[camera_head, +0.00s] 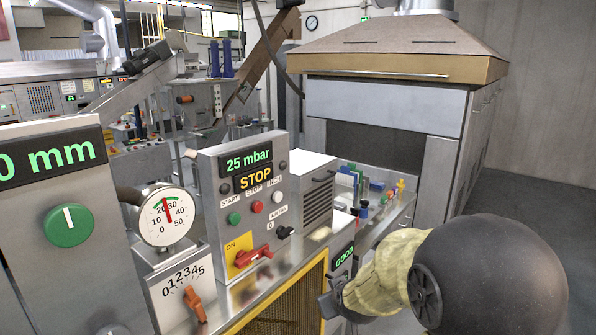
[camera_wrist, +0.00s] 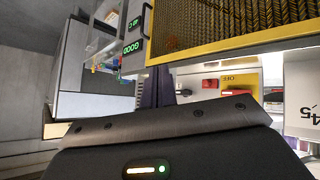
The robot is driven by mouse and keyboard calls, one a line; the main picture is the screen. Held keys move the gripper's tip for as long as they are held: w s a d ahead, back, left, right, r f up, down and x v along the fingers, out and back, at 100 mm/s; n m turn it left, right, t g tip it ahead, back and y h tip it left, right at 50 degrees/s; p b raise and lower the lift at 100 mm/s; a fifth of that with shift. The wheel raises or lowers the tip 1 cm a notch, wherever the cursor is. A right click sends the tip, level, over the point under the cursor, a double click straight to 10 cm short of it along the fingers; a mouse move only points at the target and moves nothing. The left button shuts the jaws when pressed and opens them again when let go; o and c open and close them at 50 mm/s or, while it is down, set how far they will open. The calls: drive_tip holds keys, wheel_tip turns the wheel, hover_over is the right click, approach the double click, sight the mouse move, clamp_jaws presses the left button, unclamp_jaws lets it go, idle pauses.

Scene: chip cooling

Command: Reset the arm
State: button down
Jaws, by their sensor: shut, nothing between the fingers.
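My arm (camera_head: 490,270), with a dark round link and a yellowish sleeve, fills the lower right of the head view. My gripper (camera_head: 332,302) is at its left end, low beside the yellow-framed mesh guard (camera_head: 285,300) and near the GOOD display (camera_head: 344,256). The gripper is small and partly hidden there. In the wrist view, its dark housing (camera_wrist: 165,150) fills the bottom. The gripper is shut and holds nothing. The wrist picture appears upside down, with the mesh guard (camera_wrist: 235,25) at the top and the red switch (camera_wrist: 236,92) below it.
A control box (camera_head: 245,165) reads 25 mbar and STOP, with buttons and a red rotary switch (camera_head: 252,255) at ON. A gauge (camera_head: 166,215) and an orange knob (camera_head: 194,302) stand left of it. A large hooded cabinet (camera_head: 385,105) stands behind. Floor (camera_head: 535,170) is clear at right.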

drive_tip(key=s+d+f+m+g, duration=0.2)
drive_tip(key=s+d+g, duration=0.1)
drive_tip(key=s, duration=0.7)
drive_tip(key=s+d+f+m+g, duration=0.2)
drive_tip(key=s+d+f+g, duration=0.1)
drive_tip(key=s, duration=0.7)
drive_tip(key=shift+s+d+f+m+g+h, duration=0.15)
drive_tip(key=shift+d+f+m+g+h, duration=0.1)
drive_tip(key=shift+m+g+h, duration=0.15)
idle(2.4)
idle(0.5)
